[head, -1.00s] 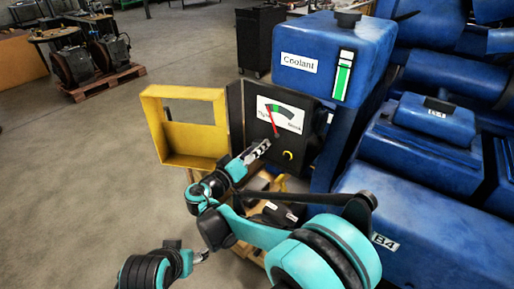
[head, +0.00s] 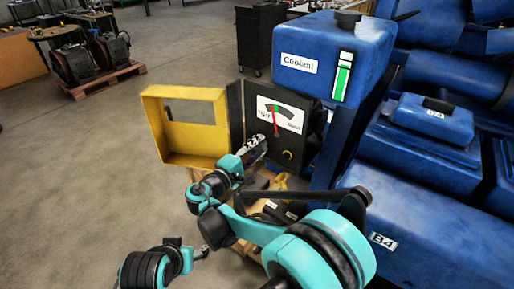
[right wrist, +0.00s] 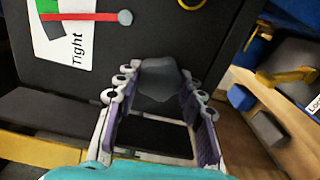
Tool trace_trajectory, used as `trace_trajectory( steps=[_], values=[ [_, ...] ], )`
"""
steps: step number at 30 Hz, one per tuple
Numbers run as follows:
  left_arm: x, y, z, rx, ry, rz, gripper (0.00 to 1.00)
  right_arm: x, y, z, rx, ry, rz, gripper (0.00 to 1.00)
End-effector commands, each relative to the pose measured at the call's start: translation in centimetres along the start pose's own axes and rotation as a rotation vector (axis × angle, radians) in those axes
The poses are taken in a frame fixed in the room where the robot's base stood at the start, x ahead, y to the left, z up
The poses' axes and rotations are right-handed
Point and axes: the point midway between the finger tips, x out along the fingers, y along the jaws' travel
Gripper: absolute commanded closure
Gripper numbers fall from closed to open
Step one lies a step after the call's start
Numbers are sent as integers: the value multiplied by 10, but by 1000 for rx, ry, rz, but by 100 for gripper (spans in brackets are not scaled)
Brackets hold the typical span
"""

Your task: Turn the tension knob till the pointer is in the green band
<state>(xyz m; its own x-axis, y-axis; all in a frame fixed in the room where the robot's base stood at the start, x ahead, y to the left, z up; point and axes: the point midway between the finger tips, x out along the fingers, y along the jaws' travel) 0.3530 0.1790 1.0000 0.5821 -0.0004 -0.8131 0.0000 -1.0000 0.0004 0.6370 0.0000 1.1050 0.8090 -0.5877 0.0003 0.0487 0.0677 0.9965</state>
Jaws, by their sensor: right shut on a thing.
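The gauge (head: 292,115) is a white plate on a dark box, with a red pointer (head: 276,121) and a green band (head: 280,107). The pointer stands nearly upright, its tip close to the band's Tight-side edge. In the right wrist view the pointer (right wrist: 88,17) lies beside the green (right wrist: 46,6). My right gripper (head: 260,145) is shut on the dark grey tension knob (right wrist: 160,80), which sits between its fingers just below the gauge. The gripper hides the knob in the head view. My left gripper (head: 203,252) is low in the picture; its jaws are too small to read.
An open yellow door (head: 152,125) stands left of the dark box. A small yellow-ringed part (head: 288,155) sits right of my right gripper. A blue coolant tank (head: 330,50) and blue engine covers fill the right.

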Motion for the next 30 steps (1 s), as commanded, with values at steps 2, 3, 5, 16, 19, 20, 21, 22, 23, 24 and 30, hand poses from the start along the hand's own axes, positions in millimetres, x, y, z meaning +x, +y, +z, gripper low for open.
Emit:
trace_trajectory(
  steps=[2, 3, 5, 16, 19, 20, 21, 22, 23, 24, 30],
  values=[
    [-1, 0, 0, 0, 0, 0, 40, 1, 1, 0, -73, -1, 2, 90],
    [-1, 0, -1, 0, 0, 0, 40, 1, 1, 0, -111, -1, 2, 90],
    [-1, 0, -1, 0, 0, 0, 40, 1, 1, 0, -168, -1, 2, 90],
    [-2, 0, -2, 0, 0, 0, 40, 1, 1, 0, -485, -1, 2, 90],
    [-2, 0, -2, 0, 0, 0, 40, 1, 1, 0, -550, -1, 2, 90],
    [-2, 0, -2, 0, 0, 0, 40, 1, 1, 0, -568, -1, 2, 90],
    [-3, 0, -2, 0, 0, 0, 40, 1, 1, 0, -589, -2, 2, 90],
    [-3, 0, -2, 0, 0, 0, 40, 1, 1, 0, -603, -2, 2, 90],
    [-3, 0, -2, 0, 0, 0, 40, 1, 1, 0, -617, -2, 2, 90],
    [-3, 0, -2, 0, 0, 0, 40, 1, 1, 0, -633, -2, 2, 90],
    [-3, 0, -2, 0, 0, 0, 40, 1, 1, 0, -687, -2, 3, 90]
  ],
)
